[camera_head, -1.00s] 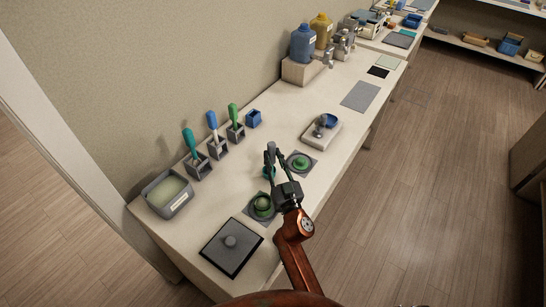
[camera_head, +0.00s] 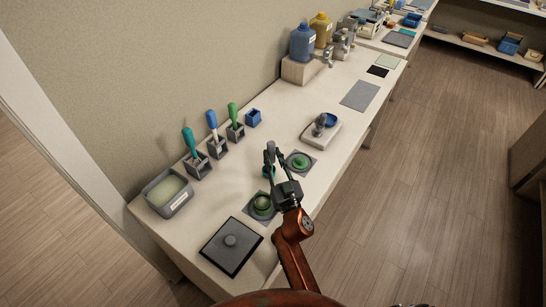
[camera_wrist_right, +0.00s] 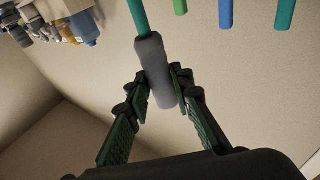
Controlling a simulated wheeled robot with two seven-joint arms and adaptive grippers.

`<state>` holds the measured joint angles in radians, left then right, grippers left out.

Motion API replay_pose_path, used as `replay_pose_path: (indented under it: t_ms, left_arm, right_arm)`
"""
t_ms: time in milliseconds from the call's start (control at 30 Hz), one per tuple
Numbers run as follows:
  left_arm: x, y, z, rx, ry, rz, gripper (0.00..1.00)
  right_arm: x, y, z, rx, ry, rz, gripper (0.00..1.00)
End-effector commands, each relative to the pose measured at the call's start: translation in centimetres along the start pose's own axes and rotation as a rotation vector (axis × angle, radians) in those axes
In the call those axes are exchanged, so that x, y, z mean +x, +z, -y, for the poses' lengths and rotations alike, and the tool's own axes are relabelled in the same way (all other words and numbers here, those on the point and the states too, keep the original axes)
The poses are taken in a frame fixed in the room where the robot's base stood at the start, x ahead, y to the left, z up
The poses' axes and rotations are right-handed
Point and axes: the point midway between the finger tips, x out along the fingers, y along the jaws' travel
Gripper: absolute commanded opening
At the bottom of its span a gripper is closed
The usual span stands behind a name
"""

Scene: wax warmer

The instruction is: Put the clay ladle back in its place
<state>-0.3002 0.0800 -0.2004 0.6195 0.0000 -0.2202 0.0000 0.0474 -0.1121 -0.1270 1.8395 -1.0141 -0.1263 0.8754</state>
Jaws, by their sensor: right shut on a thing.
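My right gripper (camera_head: 271,153) is over the front half of the long table. In the right wrist view its fingers (camera_wrist_right: 160,92) are shut around the grey handle of a ladle-like tool (camera_wrist_right: 154,62) with a teal stem. The handle end is up and the stem points down. In the camera_head view a bit of teal shows below the fingers, between two green round pots (camera_head: 262,205) (camera_head: 301,162). The tool's lower end is hidden, so I cannot tell whether it touches anything. My left gripper is not in view.
Three grey holders with teal (camera_head: 190,141), blue (camera_head: 212,122) and green (camera_head: 233,112) handles stand along the wall. A small blue box (camera_head: 253,118) is beside them. A grey tub (camera_head: 167,194) and dark square plate (camera_head: 230,246) are at the near end.

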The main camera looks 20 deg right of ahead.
Motion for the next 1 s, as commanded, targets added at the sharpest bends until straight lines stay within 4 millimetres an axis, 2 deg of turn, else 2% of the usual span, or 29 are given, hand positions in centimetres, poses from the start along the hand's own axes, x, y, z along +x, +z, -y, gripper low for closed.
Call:
replay_pose_path:
  t_ms: [1000]
  left_arm:
    - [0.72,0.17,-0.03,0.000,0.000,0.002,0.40]
  right_arm:
    - [-0.17,0.78,0.00,0.000,0.000,-0.001,0.00]
